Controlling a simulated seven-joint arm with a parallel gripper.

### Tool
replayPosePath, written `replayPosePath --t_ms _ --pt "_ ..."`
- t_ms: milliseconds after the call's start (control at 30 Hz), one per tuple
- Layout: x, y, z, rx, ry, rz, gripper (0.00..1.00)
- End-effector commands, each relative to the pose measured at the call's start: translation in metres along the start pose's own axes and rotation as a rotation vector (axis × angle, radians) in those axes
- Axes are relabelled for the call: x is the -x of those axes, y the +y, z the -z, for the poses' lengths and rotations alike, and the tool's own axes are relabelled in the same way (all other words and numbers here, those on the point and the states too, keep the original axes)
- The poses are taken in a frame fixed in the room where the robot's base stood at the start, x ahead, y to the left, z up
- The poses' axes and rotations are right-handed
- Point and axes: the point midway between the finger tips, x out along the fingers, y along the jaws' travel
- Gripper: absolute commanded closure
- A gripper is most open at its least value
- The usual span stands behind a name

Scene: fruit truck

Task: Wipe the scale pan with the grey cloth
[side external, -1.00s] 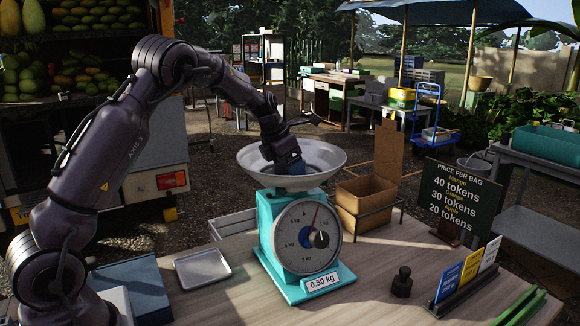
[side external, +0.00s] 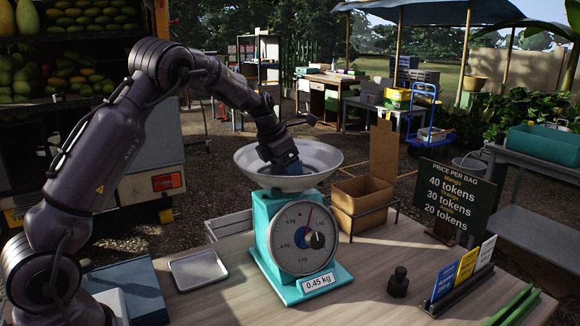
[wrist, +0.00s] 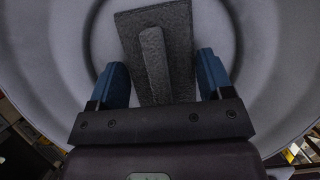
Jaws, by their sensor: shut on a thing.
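The teal scale (side external: 262,215) stands on the table with its wide pale metal pan (side external: 325,160) on top. Its display reads 0.45 kg. My gripper (side external: 286,165) reaches down into the pan. The flat part of the cloth spreads over the middle of the pan (wrist: 60,70).
A brown open box (side external: 365,192) stands behind the scale to the right. A small metal tray (side external: 198,270) lies to the left. A dark weight (side external: 398,283), a card holder (side external: 462,285) and a price sign (side external: 455,200) are to the right.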

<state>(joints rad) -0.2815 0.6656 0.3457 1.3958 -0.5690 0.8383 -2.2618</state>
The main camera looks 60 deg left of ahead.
Motion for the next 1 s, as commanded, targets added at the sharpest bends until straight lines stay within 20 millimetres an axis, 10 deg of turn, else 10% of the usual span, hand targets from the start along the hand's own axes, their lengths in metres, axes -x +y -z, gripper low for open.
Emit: replayPosePath --t_ms 1000 --pt "-0.007 0.000 -0.012 0.000 0.002 0.001 0.53"
